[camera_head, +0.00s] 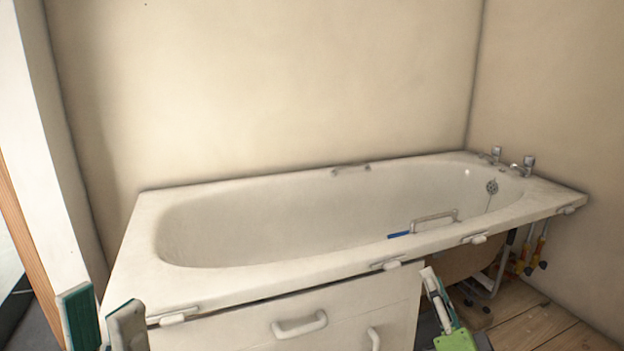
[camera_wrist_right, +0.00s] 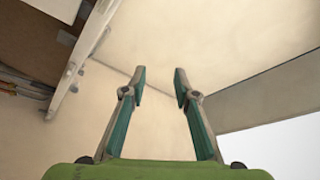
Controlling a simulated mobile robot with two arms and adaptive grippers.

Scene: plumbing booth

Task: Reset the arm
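My left gripper (camera_head: 102,306) shows at the bottom left of the head view, in front of the bath's near left corner. Its two green-and-grey fingers stand apart with nothing between them. My right gripper (camera_head: 433,286) shows at the bottom right of the head view, in front of the bath's near side, with its green body below. In the right wrist view its fingers (camera_wrist_right: 159,80) are apart and empty, with a bare beige wall behind them. Neither gripper visibly holds anything.
A white bath (camera_head: 140,262) spans the view, with taps (camera_head: 528,163) at its right end. A blue object (camera_head: 398,234) lies inside near a grab handle. A white panel (camera_head: 345,320) with handles stands below the rim. Pipes (camera_head: 537,250) and wooden floor (camera_head: 545,325) are at right.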

